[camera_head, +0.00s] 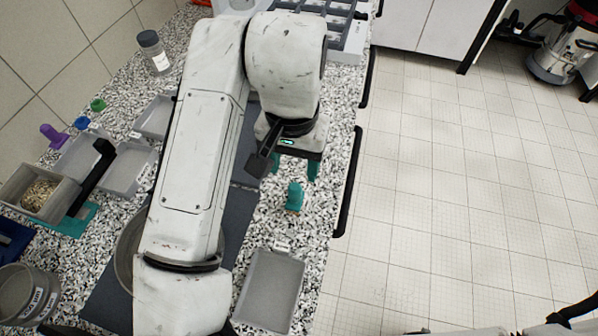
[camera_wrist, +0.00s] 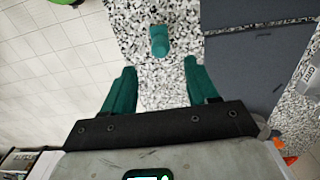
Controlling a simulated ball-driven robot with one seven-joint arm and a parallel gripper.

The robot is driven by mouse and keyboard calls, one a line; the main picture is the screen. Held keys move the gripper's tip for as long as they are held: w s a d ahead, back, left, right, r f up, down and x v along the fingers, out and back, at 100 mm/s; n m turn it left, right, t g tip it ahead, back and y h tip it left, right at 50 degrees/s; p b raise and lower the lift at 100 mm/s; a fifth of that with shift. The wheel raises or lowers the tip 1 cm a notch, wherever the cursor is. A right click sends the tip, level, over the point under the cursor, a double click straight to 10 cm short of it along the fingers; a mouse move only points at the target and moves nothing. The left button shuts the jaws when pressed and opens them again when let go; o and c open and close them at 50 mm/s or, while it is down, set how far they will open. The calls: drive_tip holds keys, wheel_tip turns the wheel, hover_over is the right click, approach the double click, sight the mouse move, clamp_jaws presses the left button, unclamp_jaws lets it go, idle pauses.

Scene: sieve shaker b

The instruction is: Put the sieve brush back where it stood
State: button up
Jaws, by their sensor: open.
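A small teal object with a tan lower end, which looks like the sieve brush (camera_head: 294,197), is on the speckled counter (camera_head: 300,228) near its right edge. It appears to stand upright. It also shows in the wrist view (camera_wrist: 160,42), centred ahead of the fingertips. My gripper (camera_head: 294,170) has teal fingers spread apart and nothing between them. In the wrist view my gripper (camera_wrist: 159,68) has one finger to each side of the brush's line, with the brush beyond the tips and apart from them.
A grey tray (camera_head: 270,290) lies on the counter in front of the brush. A dark mat (camera_head: 242,215) lies to the left, with a round sieve (camera_head: 126,255) partly behind my arm. Trays and a bin of grains (camera_head: 40,195) stand farther left. Bare counter surrounds the brush.

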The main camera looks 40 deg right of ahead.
drive_tip(key=shift+r, duration=0.2)
drive_tip(key=w+d+f+n+t+h, duration=0.2)
drive_tip(key=d+n+t+h, duration=0.25)
drive_tip(key=d, duration=1.35)
drive_tip(key=s+a+f+n+g+y, duration=0.1)
drive_tip(key=s+a+f+n+y, duration=0.1)
drive_tip(key=s+a+f, duration=0.3)
drive_tip(key=s+a+f+n+g+y, duration=0.2)
drive_tip(key=s+a+f, duration=0.3)
drive_tip(key=s+f, duration=0.8)
wheel_tip(320, 180, down, 2)
drive_tip(key=shift+s+f+n, duration=0.25)
drive_tip(key=shift+n, duration=0.6)
drive_tip(key=shift+g, duration=0.25)
